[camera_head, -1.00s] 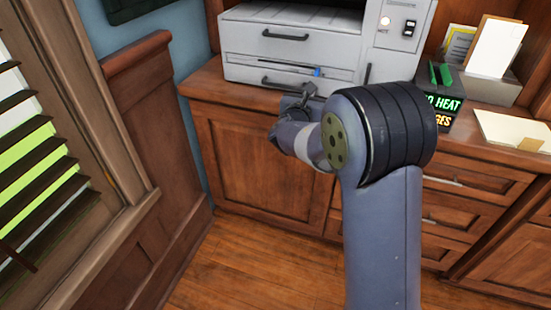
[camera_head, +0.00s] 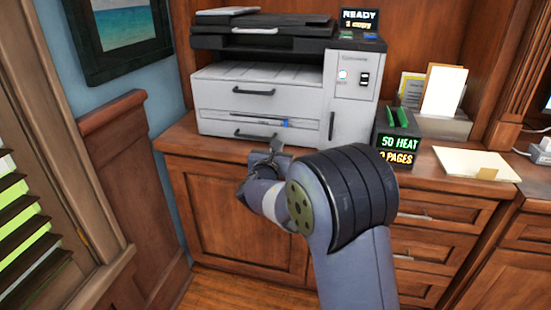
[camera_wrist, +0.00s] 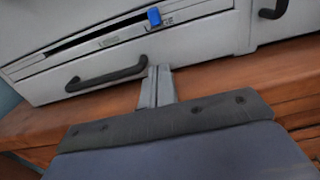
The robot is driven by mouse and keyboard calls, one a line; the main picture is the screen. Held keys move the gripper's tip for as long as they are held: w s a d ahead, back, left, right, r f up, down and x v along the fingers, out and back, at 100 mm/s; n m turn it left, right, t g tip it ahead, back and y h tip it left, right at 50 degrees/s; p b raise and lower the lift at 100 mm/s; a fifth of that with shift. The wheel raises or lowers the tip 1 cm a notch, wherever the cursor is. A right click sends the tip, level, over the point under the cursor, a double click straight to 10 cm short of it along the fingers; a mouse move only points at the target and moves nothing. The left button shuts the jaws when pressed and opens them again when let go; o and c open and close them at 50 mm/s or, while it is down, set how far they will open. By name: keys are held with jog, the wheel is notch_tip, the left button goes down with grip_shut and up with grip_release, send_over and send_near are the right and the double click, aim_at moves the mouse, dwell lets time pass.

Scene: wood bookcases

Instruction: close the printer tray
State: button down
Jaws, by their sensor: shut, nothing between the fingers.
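The printer (camera_head: 350,110) is white and grey and stands on the wooden cabinet. Its lower tray front (camera_head: 225,127) has a dark handle (camera_head: 256,134); a narrow slot with a blue tab (camera_head: 286,123) runs just above it. The upper tray front (camera_head: 300,100) has another dark handle, and a pale, ribbed surface shows above it. My gripper (camera_head: 276,146) is shut and empty, low in front of the printer. In the wrist view its fingertips (camera_wrist: 157,72) are by the right end of the lower handle (camera_wrist: 106,75); I cannot tell whether they touch the front.
The wooden counter edge (camera_head: 210,150) runs below the printer. To the right stand a small lit sign box (camera_head: 397,150), a paper holder (camera_head: 440,122) and a folder (camera_head: 475,164). A wood-panelled wall and window blinds are at the left.

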jog(key=p+v, duration=0.1)
jog(key=v, duration=0.9)
jog(key=shift+f, duration=0.1)
